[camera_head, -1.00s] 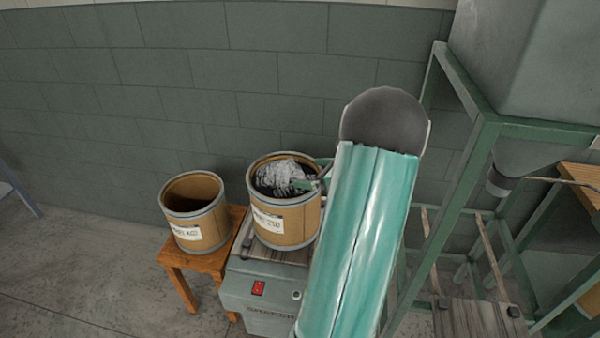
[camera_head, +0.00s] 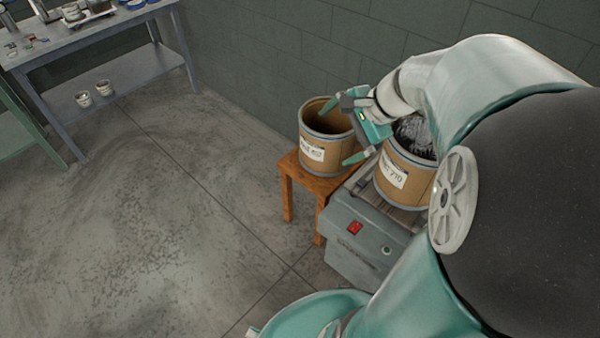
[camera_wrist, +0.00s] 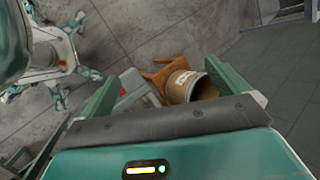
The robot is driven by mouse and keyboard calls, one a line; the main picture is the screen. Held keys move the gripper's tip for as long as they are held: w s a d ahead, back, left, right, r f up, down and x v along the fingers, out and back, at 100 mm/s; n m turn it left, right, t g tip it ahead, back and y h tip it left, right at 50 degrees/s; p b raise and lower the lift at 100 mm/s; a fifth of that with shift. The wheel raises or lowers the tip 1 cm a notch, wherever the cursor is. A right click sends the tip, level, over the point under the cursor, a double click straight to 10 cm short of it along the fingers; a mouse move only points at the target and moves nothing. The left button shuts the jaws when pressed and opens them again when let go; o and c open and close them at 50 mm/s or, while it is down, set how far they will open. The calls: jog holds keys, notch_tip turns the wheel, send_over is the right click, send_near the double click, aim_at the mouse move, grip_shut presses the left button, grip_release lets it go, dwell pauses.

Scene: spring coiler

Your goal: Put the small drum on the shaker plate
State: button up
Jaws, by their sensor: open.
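Two brown drums with grey rims and white labels stand side by side. The left drum (camera_head: 313,157) stands on a wooden stool (camera_head: 287,190) and looks empty. The right drum (camera_head: 400,182) holds a dark, shiny tangle and stands on the slatted plate (camera_head: 366,197) of a grey machine (camera_head: 360,240) with a red switch. I cannot tell which is called small. My gripper (camera_head: 342,130) is open and empty, apparently above the left drum's right side; contact is unclear. In the wrist view, a tilted-looking open drum (camera_wrist: 178,87) and the stool show between my spread fingers (camera_wrist: 160,72).
A grey bench (camera_head: 105,38) with small items on top and two tubs on its lower shelf stands at the back left. A block wall (camera_head: 260,60) rises behind the drums. The floor (camera_head: 160,220) left of the stool is clear.

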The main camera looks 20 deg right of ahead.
jog(key=s+a+r+n+h, duration=0.4)
jog(key=s+a+n, duration=0.6)
jog(key=a+n, duration=0.4)
jog(key=shift+s+a+r+n, duration=0.2)
jog(key=shift+r+n, duration=0.2)
jog(key=shift+n, duration=0.6)
